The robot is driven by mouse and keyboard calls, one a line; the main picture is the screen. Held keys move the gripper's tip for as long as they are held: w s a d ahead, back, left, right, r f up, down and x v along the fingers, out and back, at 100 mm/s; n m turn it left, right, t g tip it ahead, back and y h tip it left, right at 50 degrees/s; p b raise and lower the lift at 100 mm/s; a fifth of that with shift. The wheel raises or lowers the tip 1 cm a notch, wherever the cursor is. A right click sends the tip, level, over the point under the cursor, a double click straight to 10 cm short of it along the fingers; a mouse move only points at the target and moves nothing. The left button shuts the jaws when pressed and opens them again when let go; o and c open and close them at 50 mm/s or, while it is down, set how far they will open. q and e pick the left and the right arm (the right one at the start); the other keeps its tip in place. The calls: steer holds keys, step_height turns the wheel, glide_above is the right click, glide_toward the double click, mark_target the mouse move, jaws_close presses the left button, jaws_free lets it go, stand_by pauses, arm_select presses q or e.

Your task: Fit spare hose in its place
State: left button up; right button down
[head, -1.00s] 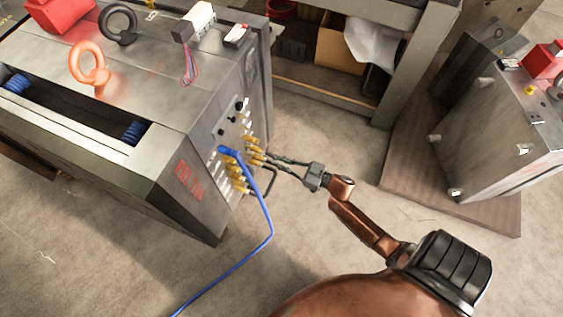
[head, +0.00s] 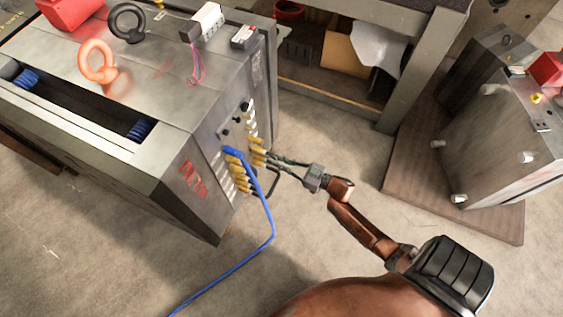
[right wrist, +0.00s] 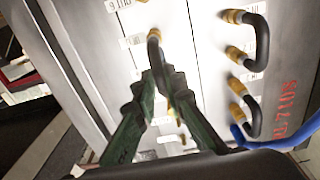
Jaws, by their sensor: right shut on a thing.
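The spare hose, a short black hose (right wrist: 155,50), is between the fingertips of my right gripper (right wrist: 158,82) in the right wrist view. The gripper is shut on it. The hose's upper end bends over close to the mould base's face, and a brass-coloured fitting (right wrist: 171,106) shows below the fingers. I cannot tell whether its ends are seated. In the head view, my right gripper (head: 270,158) reaches from the right to the ported end of the grey mould base (head: 205,190), among its brass fittings (head: 240,178). The fingers hide part of the hose. My left gripper is not in view.
Two U-shaped black hoses (right wrist: 263,45) (right wrist: 256,112) join brass fittings beside the held one. A blue hose (head: 271,232) runs from the face to the floor. A shelf (head: 330,92) stands behind; another mould base (head: 495,145) stands at right. Floor between is clear.

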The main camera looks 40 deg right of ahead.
steer(key=shift+w+r, duration=0.1)
steer(key=shift+w, duration=0.05)
steer(key=shift+w+a, duration=0.15)
steer(key=shift+w, duration=0.15)
stand_by(0.4)
steer(key=c, duration=1.9)
jaws_free()
steer(key=shift+o, duration=0.3)
steer(key=o, duration=0.3)
steer(key=shift+o, duration=0.2)
steer(key=shift+s, duration=0.1)
